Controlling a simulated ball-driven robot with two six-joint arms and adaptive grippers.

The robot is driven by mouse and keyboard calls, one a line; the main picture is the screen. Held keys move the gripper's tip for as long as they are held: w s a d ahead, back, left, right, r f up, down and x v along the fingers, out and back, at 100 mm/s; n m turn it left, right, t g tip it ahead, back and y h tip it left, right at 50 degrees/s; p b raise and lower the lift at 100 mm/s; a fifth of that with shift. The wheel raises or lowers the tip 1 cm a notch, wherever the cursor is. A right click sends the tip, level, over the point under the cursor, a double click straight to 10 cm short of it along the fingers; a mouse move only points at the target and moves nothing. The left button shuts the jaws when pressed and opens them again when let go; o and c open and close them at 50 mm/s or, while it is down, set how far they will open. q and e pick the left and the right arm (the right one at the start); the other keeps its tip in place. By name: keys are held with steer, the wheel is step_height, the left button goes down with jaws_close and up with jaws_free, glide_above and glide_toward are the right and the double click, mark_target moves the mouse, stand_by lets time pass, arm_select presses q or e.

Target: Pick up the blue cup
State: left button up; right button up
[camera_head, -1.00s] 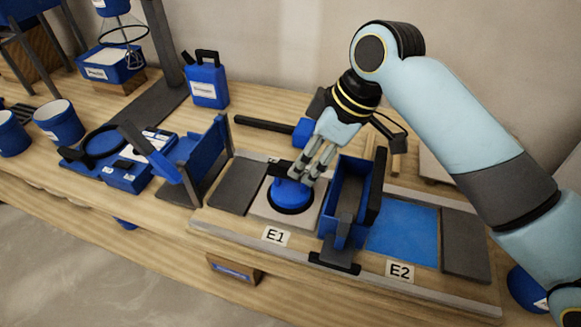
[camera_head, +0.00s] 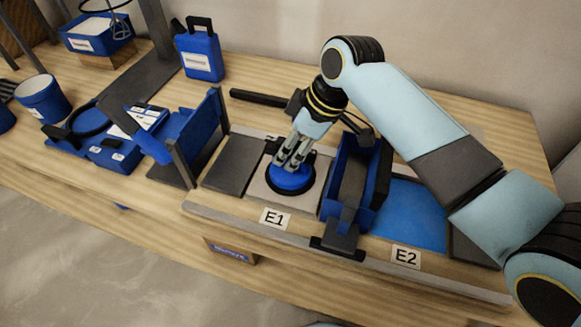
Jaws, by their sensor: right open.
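The blue cup (camera_head: 291,183) is a round blue piece with a black rim, sitting on the light tile at E1 (camera_head: 259,197). My right gripper (camera_head: 286,163) comes from above with its fingers pointing down at the cup's top. The fingers are open and overlap the cup's upper part; I cannot tell whether they touch it. The fingers hide part of its far side. My left gripper is not in view.
A blue and dark frame (camera_head: 352,185) stands close right of the cup. A dark tile (camera_head: 236,163) lies to the left, and a blue tile (camera_head: 412,212) to the right at E2. An upright blue panel (camera_head: 197,133) and a blue bucket (camera_head: 43,98) stand further left.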

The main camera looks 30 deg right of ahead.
steer(key=shift+w+a+f, duration=0.15)
steer(key=shift+a+f, duration=0.05)
steer(key=shift+f, duration=0.25)
steer(key=shift+c, duration=0.3)
jaws_close()
steer(key=shift+r, duration=0.1)
steer(key=shift+r, duration=0.1)
step_height(320, 180, up, 11)
steer(key=p, duration=0.3)
steer(key=shift+r+p, duration=0.15)
steer(key=shift+p, duration=0.2)
step_height(320, 180, up, 6)
steer(key=p, duration=0.7)
steer(key=shift+f, duration=0.25)
